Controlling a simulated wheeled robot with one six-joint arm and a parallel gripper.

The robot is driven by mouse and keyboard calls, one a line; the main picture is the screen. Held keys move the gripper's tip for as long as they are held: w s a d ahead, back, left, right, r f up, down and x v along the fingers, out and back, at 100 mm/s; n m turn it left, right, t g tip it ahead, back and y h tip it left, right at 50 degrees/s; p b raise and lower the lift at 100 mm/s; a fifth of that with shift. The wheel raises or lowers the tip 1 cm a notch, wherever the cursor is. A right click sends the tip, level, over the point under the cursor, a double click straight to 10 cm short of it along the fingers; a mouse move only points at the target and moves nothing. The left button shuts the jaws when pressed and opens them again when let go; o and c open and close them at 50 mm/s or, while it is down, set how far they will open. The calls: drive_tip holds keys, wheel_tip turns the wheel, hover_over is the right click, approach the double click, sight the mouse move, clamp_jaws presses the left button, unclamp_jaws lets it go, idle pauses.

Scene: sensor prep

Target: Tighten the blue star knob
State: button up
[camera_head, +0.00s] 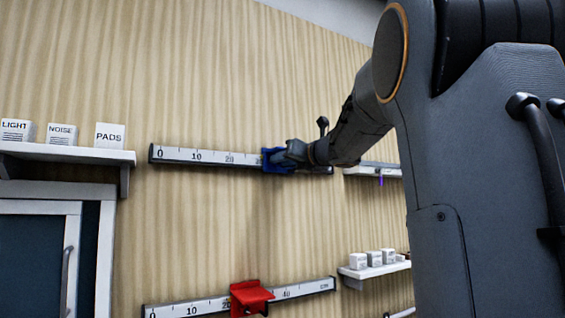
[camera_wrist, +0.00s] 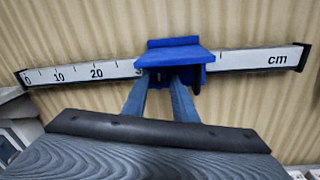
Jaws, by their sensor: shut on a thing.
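A blue slider (camera_wrist: 175,60) sits on the upper white ruler rail (camera_wrist: 108,71), just right of the 30 mark. The slider (camera_head: 271,161) also shows in the head view, partly behind my gripper (camera_head: 293,154). In the wrist view the two fingers of my gripper (camera_wrist: 168,88) reach under the slider's front ledge and are shut on the blue star knob there. The knob itself is almost wholly hidden by the ledge and the fingers, so its turn angle cannot be seen.
A lower rail (camera_head: 305,288) carries a red slider (camera_head: 250,296). A left shelf (camera_head: 70,152) holds boxes marked LIGHT, NOISE and PADS. A lower right shelf (camera_head: 372,271) holds small white boxes. A cabinet (camera_head: 62,250) stands at lower left. The wall between the rails is bare.

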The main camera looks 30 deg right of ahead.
drive_tip(key=m, duration=0.3)
drive_tip(key=shift+m, duration=0.3)
drive_tip(key=o, duration=1)
drive_tip(key=shift+o, duration=0.2)
drive_tip(key=s+b, duration=0.2)
drive_tip(key=s, duration=0.5)
drive_tip(key=shift+s+d+f, duration=0.2)
drive_tip(key=shift+s+d, duration=0.2)
drive_tip(key=shift+d, duration=0.05)
